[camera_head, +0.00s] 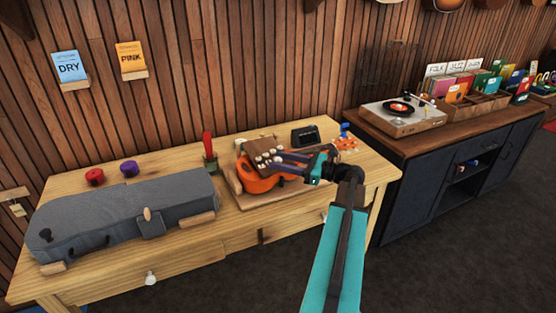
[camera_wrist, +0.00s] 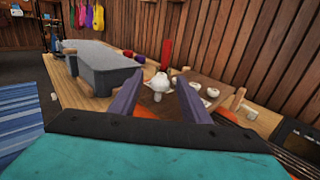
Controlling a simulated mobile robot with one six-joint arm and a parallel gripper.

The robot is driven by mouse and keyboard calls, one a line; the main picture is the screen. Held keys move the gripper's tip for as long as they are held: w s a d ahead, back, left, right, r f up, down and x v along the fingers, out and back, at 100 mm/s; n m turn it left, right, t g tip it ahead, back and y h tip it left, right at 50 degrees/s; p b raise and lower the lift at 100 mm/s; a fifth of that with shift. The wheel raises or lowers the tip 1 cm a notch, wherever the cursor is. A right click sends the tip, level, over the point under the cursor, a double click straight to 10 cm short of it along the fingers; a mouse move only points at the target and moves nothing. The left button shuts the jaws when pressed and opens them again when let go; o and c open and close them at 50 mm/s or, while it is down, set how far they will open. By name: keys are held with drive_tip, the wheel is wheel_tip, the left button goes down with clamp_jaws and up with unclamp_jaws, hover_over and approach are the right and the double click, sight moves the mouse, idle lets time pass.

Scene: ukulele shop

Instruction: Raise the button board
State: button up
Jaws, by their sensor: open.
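The button board (camera_head: 259,144) is a brown wooden board with several white round knobs. It sits above an orange ukulele (camera_head: 256,183) on the worktable and looks slightly tilted in the head view. In the wrist view the board (camera_wrist: 218,88) lies just beyond my fingertips, with one white knob (camera_wrist: 159,86) between them in the picture. My gripper (camera_head: 279,158) is open, its two purple-grey fingers reaching from the right to the board's right edge; it also fills the front of the wrist view (camera_wrist: 157,90). I cannot tell whether the fingers touch the board.
A grey instrument case (camera_head: 125,215) covers the table's left side. Red (camera_head: 94,177) and purple (camera_head: 130,168) round items stand behind it. A green cup with a red item (camera_head: 209,153) stands left of the board, and a dark device (camera_head: 305,135) behind right.

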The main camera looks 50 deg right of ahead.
drive_tip(key=shift+x, duration=0.75)
clamp_jaws()
drive_tip(key=shift+d+r, duration=0.1)
